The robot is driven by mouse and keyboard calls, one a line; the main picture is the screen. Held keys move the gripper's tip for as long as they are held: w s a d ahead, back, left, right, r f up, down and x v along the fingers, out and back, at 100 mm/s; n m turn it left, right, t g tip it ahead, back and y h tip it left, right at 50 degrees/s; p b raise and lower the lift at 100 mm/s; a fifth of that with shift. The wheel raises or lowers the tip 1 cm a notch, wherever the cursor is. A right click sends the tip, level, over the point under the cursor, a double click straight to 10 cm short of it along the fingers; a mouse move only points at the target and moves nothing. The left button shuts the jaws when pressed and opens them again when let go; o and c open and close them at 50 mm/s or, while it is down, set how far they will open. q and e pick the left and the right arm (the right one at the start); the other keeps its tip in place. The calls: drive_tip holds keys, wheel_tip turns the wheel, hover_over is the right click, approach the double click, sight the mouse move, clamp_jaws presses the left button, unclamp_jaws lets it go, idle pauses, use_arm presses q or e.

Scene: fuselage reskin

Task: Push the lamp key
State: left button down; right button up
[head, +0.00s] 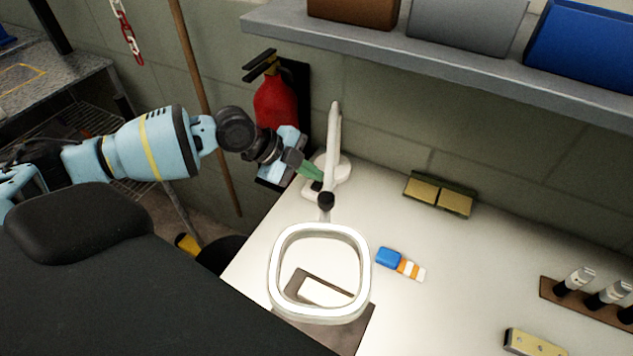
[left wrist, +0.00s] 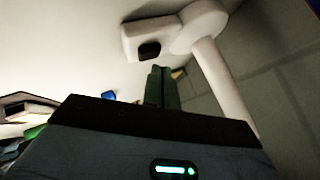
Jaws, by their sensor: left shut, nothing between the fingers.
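The white lamp (head: 333,160) stands at the back left of the table, with a jointed arm and a square ring head (head: 279,275) at the front. Its base also shows in the left wrist view (left wrist: 200,30), with the black lamp key (left wrist: 149,50) on a white block. My left gripper (head: 318,175) is beside the lamp base, its green fingers shut and empty. In the left wrist view the fingertips (left wrist: 160,70) are close to the key, just below it in the picture. I cannot tell whether they touch it. My right gripper is not in view.
A red fire extinguisher (head: 275,103) hangs on the wall behind my left wrist. A grey shelf (head: 440,60) with bins overhangs the table. A green-and-yellow block (head: 440,194), a blue-and-orange item (head: 400,263) and a tool rack (head: 590,303) lie to the right.

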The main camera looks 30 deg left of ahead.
sight(312, 184)
use_arm(q)
drive_tip(key=shift+f, duration=0.1)
idle(0.5)
drive_tip(key=shift+f, duration=0.4)
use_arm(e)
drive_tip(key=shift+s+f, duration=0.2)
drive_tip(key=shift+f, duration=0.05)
use_arm(q)
drive_tip(key=shift+f+b, duration=0.2)
drive_tip(key=shift+b, duration=0.1)
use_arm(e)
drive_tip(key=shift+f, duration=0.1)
use_arm(q)
drive_tip(key=shift+r, duration=0.2)
drive_tip(key=shift+r+p, duration=0.4)
drive_tip(key=shift+r, duration=0.1)
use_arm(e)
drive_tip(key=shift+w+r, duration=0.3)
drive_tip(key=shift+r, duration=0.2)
